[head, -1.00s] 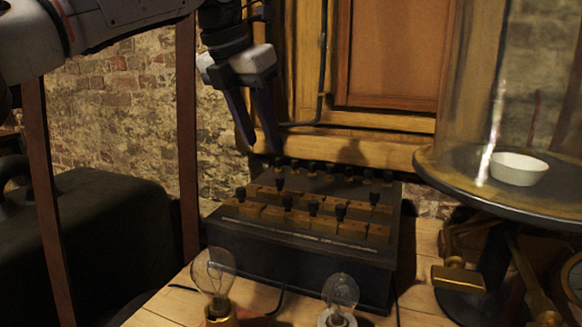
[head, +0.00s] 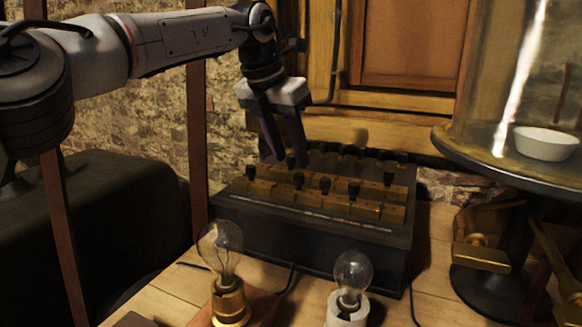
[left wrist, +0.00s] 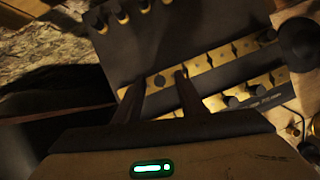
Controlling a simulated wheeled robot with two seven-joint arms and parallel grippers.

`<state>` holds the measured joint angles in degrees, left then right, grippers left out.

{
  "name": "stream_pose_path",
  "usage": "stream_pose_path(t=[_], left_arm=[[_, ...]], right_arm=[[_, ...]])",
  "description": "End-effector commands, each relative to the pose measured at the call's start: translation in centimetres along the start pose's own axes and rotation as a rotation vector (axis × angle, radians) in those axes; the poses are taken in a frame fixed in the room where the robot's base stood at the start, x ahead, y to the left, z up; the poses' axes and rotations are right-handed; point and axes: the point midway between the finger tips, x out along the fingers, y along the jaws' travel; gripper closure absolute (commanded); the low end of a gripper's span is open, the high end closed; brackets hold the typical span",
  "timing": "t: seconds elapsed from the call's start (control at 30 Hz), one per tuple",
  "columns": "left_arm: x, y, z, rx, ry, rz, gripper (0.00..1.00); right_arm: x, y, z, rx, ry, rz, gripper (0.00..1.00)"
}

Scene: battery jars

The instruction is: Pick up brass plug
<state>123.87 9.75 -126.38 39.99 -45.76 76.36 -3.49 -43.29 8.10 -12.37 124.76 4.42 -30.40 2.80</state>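A dark box (head: 300,240) carries rows of brass blocks (head: 285,194) with black-knobbed brass plugs set in them, such as one front-row plug (head: 298,180). My left gripper (head: 291,161) points down over the back-left of the brass rows. Its two fingers are apart. In the left wrist view, a dark knob of a brass plug (left wrist: 159,81) shows between the fingertips (left wrist: 157,82), with a gap on each side. I cannot tell whether the fingers touch the plug or how deep they reach around it. My right gripper is not in view.
Two glass bulbs, one on a brass base (head: 229,302) and one on a white base (head: 346,308), stand in front of the box. A round dark table (head: 480,165) with a white bowl (head: 546,144) is at the right. A wooden panel (head: 380,130) stands behind.

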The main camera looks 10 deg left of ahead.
Motion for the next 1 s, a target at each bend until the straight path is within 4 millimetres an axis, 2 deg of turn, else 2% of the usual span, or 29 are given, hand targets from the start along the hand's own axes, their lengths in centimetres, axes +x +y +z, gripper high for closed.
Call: stream_pose_path(t=[0.17,0.3,0.4,0.77,1.0], left_arm=[[-0.1,0.0,0.1,0.000,-0.001,0.000,0.63],[-0.1,0.0,0.0,0.000,-0.001,0.000,0.87],[-0.1,0.0,0.0,0.000,-0.001,0.001,1.00],[-0.5,0.0,0.2,0.000,-0.002,0.001,1.00],[-2.8,0.0,1.2,-0.001,-0.003,0.000,1.00]], right_arm=[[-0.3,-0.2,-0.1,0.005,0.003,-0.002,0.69],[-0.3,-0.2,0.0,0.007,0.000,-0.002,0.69],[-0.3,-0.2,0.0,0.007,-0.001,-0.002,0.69],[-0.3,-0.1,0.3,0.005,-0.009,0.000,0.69],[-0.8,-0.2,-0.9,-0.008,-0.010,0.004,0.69]])
